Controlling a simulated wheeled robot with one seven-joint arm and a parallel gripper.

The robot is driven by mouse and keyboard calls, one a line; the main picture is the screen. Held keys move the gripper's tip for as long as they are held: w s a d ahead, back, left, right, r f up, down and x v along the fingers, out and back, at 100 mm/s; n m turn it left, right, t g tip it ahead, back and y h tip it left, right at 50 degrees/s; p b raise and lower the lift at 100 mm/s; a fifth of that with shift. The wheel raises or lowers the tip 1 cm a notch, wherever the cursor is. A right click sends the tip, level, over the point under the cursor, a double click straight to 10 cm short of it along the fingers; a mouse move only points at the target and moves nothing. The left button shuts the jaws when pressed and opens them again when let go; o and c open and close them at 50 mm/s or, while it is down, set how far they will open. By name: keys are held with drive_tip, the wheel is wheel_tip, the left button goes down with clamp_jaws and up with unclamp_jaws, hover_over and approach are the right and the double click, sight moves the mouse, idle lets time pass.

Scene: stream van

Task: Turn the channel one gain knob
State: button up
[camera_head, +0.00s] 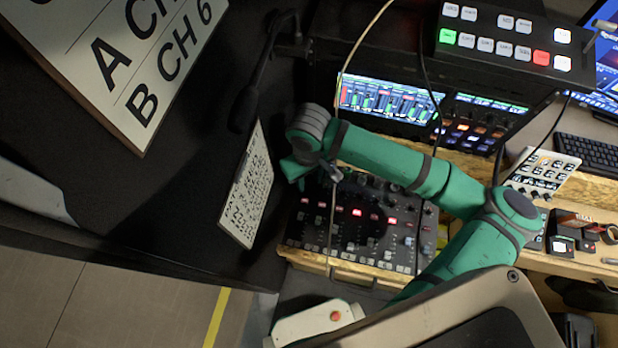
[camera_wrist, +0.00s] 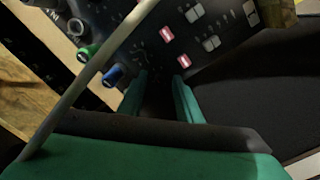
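The audio mixer (camera_head: 352,226), a dark panel with several knobs and lit red buttons, lies on a wooden counter in the head view. My gripper (camera_head: 312,172) is over its upper left corner. In the wrist view, the two green fingers of my gripper (camera_wrist: 160,76) are spread apart over the dark panel (camera_wrist: 140,45). A blue knob (camera_wrist: 113,75) is just left of the left finger, and a green knob (camera_wrist: 88,52) is beyond it. The space between the fingers is dark, so I cannot tell whether a knob is there. I cannot read which knob is channel one gain.
A pale cable (camera_wrist: 85,80) crosses the wrist view left of the fingers and hangs across the mixer in the head view. A lettered card (camera_head: 247,190) stands left of the mixer. A lit screen unit (camera_head: 385,100) and a button switcher (camera_head: 510,45) are behind it.

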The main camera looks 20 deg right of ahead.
clamp_jaws()
drive_tip(key=shift+n, duration=0.4)
drive_tip(key=n, duration=0.3)
drive_tip(key=shift+n, duration=0.3)
drive_tip(key=n, duration=0.3)
drive_tip(key=shift+n, duration=0.3)
drive_tip(key=n, duration=0.5)
drive_tip(key=shift+w+n, duration=0.1)
drive_tip(key=shift+n, duration=0.2)
drive_tip(key=n, duration=0.5)
drive_tip(key=shift+n, duration=0.4)
